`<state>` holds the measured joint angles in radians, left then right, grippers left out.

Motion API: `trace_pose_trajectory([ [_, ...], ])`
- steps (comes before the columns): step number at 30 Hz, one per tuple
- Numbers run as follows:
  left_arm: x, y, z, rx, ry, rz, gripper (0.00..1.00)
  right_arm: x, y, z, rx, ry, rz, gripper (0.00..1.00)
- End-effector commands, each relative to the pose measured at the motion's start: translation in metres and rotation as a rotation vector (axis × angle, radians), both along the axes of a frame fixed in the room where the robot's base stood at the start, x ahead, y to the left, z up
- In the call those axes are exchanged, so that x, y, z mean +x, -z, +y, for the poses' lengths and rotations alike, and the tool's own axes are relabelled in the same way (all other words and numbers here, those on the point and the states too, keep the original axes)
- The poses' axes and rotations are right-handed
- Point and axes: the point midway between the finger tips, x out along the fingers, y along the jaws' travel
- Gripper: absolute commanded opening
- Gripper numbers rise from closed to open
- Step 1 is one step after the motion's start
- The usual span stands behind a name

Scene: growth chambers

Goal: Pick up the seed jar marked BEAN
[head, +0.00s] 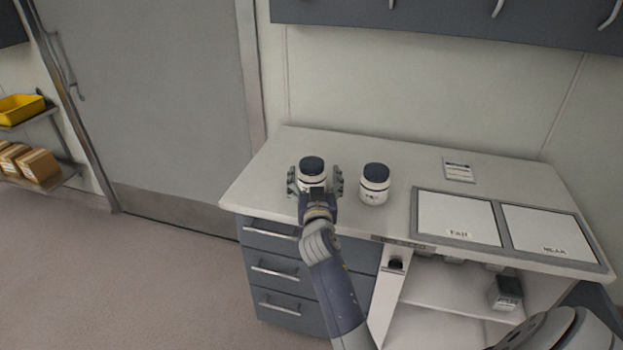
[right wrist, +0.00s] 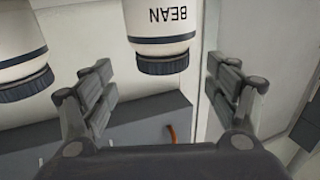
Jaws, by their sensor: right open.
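The seed jar marked BEAN (right wrist: 162,22) is white with a dark lid, and its label reads upside down in the right wrist view. In the head view it is the left jar (head: 312,165) of two standing on the counter. My right gripper (head: 315,185) is open, with a finger on either side of this jar. In the right wrist view the jar stands centred between the open fingers (right wrist: 160,72), with gaps visible on both sides. My left gripper is not in view.
A second white jar (head: 375,184) with a dark lid stands close to the right on the counter (head: 265,180). Open shelves below hold a dark box (head: 506,292).

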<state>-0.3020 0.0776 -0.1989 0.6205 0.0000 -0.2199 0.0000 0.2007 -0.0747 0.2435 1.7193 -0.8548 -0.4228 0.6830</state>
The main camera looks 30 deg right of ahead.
Motion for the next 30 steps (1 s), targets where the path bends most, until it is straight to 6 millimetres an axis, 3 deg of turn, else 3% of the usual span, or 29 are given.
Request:
trace_pose_trajectory([
  [5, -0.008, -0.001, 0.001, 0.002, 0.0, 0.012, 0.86, 0.009, -0.001, -0.006, 0.001, 0.001, -0.001, 0.81],
  [18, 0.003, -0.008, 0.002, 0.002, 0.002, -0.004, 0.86, 0.05, -0.002, -0.027, -0.001, 0.001, 0.001, 0.81],
  [28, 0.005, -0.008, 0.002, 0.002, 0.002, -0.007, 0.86, 0.053, -0.001, -0.029, 0.0, 0.0, 0.0, 0.81],
  [30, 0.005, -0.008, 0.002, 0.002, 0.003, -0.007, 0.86, 0.053, -0.001, -0.028, 0.0, 0.0, 0.0, 0.65],
])
